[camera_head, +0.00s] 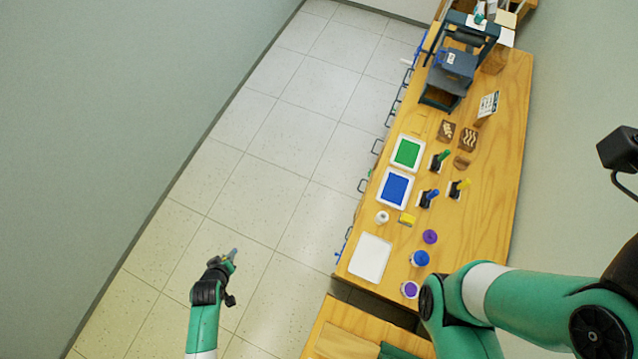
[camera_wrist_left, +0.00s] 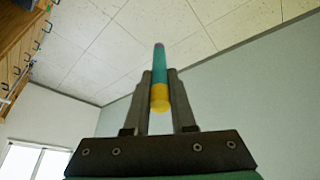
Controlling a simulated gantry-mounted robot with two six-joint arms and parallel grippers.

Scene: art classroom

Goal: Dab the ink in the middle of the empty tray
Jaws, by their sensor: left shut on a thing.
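The empty tray (camera_head: 370,258) is a flat white rectangle lying near the table's near-left edge. My left gripper (camera_head: 227,258) is well to the left of the table, over the floor in this view. It is shut on a slim teal stick (camera_wrist_left: 159,68) with a yellow end and a purplish tip. The stick points away between the fingers, clear of other things; in the head view only a small greyish-blue end (camera_head: 233,252) shows. A purple-topped jar (camera_head: 410,290) and a blue-topped jar (camera_head: 420,258) stand right of the tray. My right gripper is out of view.
A blue pad tray (camera_head: 395,188) and a green pad tray (camera_head: 407,153) lie beyond the empty tray. A press (camera_head: 450,75) is at the far end. Hooks line the table's left side.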

